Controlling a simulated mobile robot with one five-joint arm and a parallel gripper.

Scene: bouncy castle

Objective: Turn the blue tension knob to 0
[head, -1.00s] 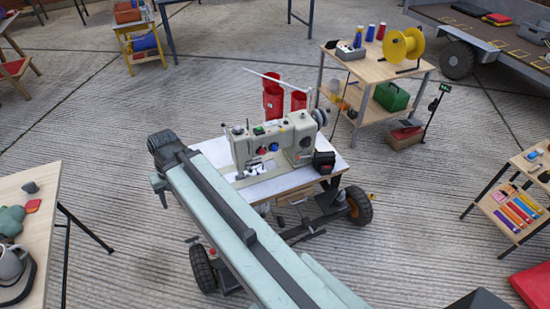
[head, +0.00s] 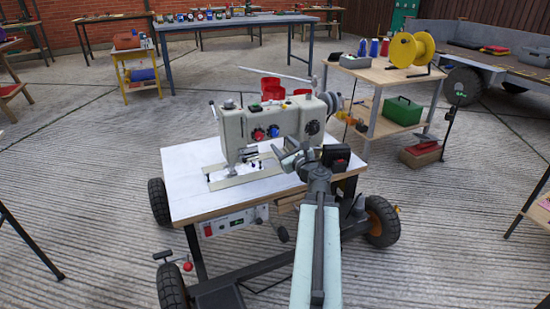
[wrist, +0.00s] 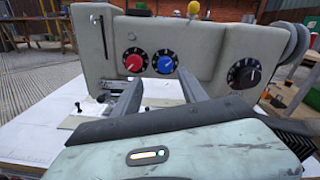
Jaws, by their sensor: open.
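The blue tension knob (wrist: 165,64) is on the front face of the cream sewing machine (wrist: 205,40) in the wrist view, with a dark dial around it. It also shows in the head view (head: 273,131). A red knob (wrist: 134,61) sits just left of it and a black knob (wrist: 243,73) farther right. My gripper (head: 291,160) is open and empty in front of the machine, below and a little right of the blue knob. In the wrist view its two fingers (wrist: 160,86) point at the machine, apart from the knob. The dial's figures are too small to read.
The machine stands on a white-topped wheeled table (head: 190,178). A black box (head: 336,157) sits at the table's right, close to my gripper. A wooden table with a yellow spool (head: 412,48) stands behind right. Open floor lies left and in front.

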